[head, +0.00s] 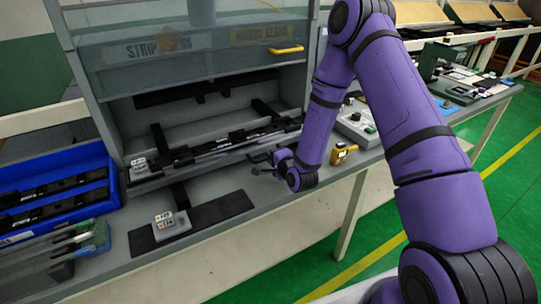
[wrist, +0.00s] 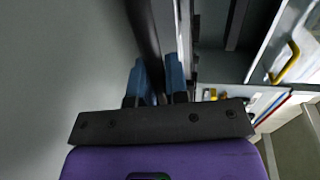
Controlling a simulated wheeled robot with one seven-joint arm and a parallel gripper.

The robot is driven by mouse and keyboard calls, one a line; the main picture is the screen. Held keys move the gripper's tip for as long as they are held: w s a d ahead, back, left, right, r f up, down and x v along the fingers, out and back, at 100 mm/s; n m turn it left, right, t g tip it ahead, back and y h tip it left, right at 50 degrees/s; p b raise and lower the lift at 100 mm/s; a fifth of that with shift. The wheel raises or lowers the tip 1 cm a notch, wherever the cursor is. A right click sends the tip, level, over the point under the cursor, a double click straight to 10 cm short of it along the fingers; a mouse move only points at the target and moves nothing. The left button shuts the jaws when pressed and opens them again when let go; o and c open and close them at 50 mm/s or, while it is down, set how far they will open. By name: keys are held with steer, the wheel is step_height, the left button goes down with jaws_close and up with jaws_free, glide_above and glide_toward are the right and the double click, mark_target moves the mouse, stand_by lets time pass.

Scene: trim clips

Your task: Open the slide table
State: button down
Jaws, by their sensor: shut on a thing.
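The slide table appears to be the long grey tray (head: 160,182) with dark rails, low in the open front of the grey cabinet. My purple arm reaches down from the right, and my gripper (head: 262,165) is at the tray's front right. In the wrist view my gripper (wrist: 158,80) has its two blue fingers on either side of a dark bar (wrist: 145,30), shut on it. The bar looks like part of the slide table, but its grip point is partly hidden by the fingers.
The cabinet's clear raised door has a yellow handle (head: 286,50); it also shows in the wrist view (wrist: 286,62). A blue bin (head: 60,190) stands left. A small button box (head: 172,224) sits on a black mat (head: 222,208) in front. A yellow tool (head: 343,152) lies right.

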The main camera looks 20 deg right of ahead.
steer(key=shift+s+d, duration=0.15)
steer(key=shift+s, duration=0.6)
steer(key=c, duration=1.1)
jaws_free()
steer(key=shift+c, duration=0.2)
steer(key=v, duration=1)
steer(key=shift+s+d+r, duration=0.1)
steer(key=shift+s, duration=0.25)
